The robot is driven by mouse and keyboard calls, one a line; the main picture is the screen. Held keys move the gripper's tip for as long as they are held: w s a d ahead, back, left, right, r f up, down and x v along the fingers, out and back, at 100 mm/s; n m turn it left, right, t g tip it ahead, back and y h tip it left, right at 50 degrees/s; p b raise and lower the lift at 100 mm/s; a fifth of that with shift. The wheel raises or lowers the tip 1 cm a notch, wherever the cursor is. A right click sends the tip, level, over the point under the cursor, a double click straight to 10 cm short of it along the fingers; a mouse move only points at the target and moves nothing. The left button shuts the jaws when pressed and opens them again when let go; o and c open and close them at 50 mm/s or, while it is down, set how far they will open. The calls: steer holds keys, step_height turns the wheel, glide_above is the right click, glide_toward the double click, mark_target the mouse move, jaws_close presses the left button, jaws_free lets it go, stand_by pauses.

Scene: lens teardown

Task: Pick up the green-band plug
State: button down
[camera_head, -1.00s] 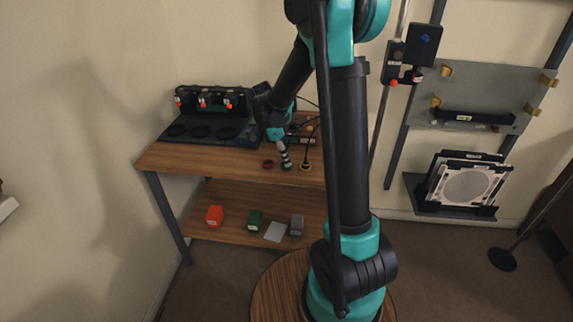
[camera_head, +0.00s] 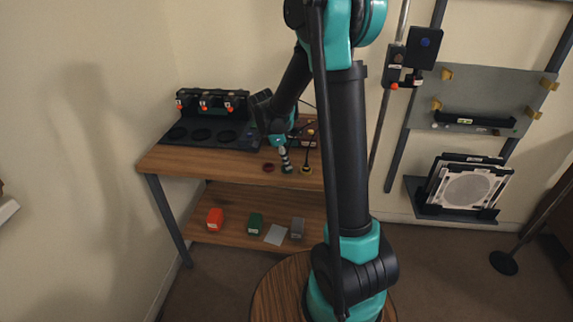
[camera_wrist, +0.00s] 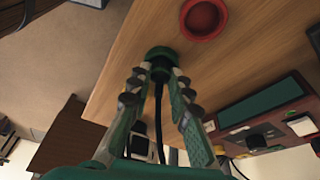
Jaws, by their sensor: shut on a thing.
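The green-band plug (camera_wrist: 161,53) shows in the wrist view as a dark green round piece between my fingertips. My gripper (camera_wrist: 160,72) is shut on it, with one finger on each side. A black cable (camera_wrist: 159,105) runs between the fingers. In the head view my gripper (camera_head: 286,164) points down at the table, and the plug's green edge (camera_head: 287,170) shows small at its tips. I cannot tell whether the plug touches the tabletop.
A red ring-shaped piece (camera_wrist: 203,18) lies on the wooden table (camera_head: 220,163) beside the plug. A yellow-ringed plug with a black cable (camera_head: 306,170) stands to the right. A dark station with round recesses (camera_head: 201,134) is behind left. Coloured blocks (camera_head: 215,218) sit on the lower shelf.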

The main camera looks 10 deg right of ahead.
steer(key=shift+r, duration=0.15)
step_height(320, 180, up, 20)
stand_by(0.4)
steer(key=shift+w+f, duration=0.1)
steer(key=shift+f, duration=0.1)
